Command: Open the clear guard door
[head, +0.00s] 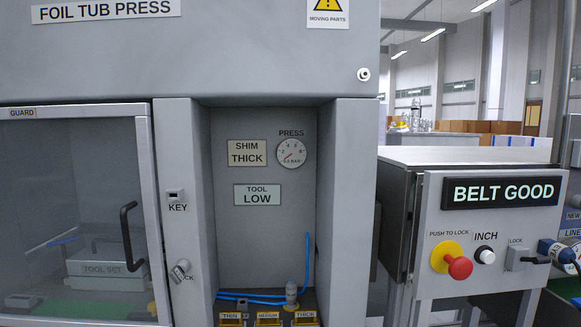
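The clear guard door (70,180) fills the left of the head view, in a light grey frame under a "GUARD" label. It looks shut against the grey post on its right. Its black bow handle (126,236) is on the door's right side. A grey box marked "TOOL SET" (105,268) shows through the pane. On the post are a small socket marked "KEY" (174,195) and, below it, a metal key-like piece (180,270) by a partly covered lock label. Neither of my grippers is in view.
Right of the post is a recess with a pressure gauge (291,152), blue hoses and yellow bins (268,319). Farther right, a control box (489,220) carries a red push button (459,267) and a black lock lever (535,260). The space before the door looks clear.

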